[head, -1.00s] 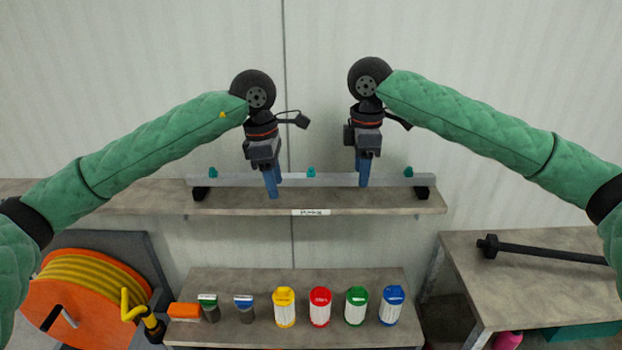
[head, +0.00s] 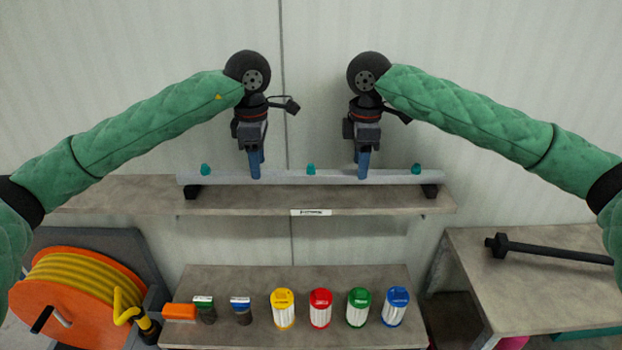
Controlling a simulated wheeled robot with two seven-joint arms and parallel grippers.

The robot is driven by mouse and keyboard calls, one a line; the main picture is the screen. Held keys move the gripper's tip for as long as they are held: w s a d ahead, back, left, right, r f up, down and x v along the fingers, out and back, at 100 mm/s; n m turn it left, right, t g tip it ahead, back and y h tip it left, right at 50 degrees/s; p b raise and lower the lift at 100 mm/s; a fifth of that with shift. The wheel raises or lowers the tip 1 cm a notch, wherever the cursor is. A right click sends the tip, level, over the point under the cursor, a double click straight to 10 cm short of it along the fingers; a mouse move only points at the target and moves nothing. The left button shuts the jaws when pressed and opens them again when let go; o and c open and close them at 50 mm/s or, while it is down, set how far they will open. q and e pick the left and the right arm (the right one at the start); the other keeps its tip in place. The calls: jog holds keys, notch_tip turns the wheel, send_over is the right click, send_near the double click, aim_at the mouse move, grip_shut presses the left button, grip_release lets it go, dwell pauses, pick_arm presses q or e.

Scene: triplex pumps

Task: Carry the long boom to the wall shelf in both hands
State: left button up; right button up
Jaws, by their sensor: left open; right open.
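The long boom (head: 310,178) is a grey bar with several small teal nozzles along its top. It lies level on two black end supports on the wall shelf (head: 260,202). My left gripper (head: 256,172) is open, with its blue fingers at the boom left of its middle. My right gripper (head: 363,172) is open, with its blue fingers at the boom right of its middle. Whether the fingertips touch the bar cannot be told.
Below is a lower bench (head: 250,335) with several colored-lid canisters and an orange block (head: 179,311). An orange hose reel (head: 80,295) stands at left. A black bar (head: 550,250) lies on the right table (head: 500,290). The wall is close behind the shelf.

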aim_at(259, 182)
pick_arm(q)
jog(key=f, duration=0.4)
jog(key=shift+s, duration=0.3)
pick_arm(e)
jog(key=f, duration=0.4)
jog(key=shift+s, duration=0.3)
pick_arm(q)
jog(key=shift+w+f, duration=0.15)
jog(key=shift+f, duration=0.5)
pick_arm(e)
jog(key=shift+w+f, duration=0.15)
jog(key=shift+f, duration=0.5)
jog(key=shift+r, duration=0.1)
pick_arm(q)
jog(key=shift+c, duration=0.2)
pick_arm(e)
jog(key=shift+c, duration=0.2)
pick_arm(q)
jog(key=c, duration=0.7)
pick_arm(e)
jog(key=c, duration=0.7)
pick_arm(q)
grip_shut()
pick_arm(e)
grip_shut()
pick_arm(q)
jog(key=shift+r, duration=0.1)
